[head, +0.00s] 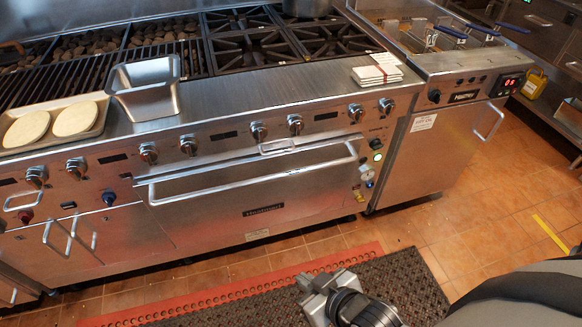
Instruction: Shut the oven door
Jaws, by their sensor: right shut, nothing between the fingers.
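The oven door (255,205) is the wide steel panel at the middle of the range front, with a long bar handle (255,172) along its top. The door stands upright and looks flush or nearly flush with the front; I cannot tell whether a thin gap is left at its top edge. My right gripper (312,288) is at the bottom of the head view, above the floor mat, apart from the door and in front of it. It is shut and empty. My left gripper is not in view.
Knobs (258,131) line the range above the door. A steel pan (147,88), a tray of flat rounds (75,122) and a stack of white cloths (377,70) sit on top. A fryer (430,145) stands to the right. A dark mat (390,280) covers the floor in front.

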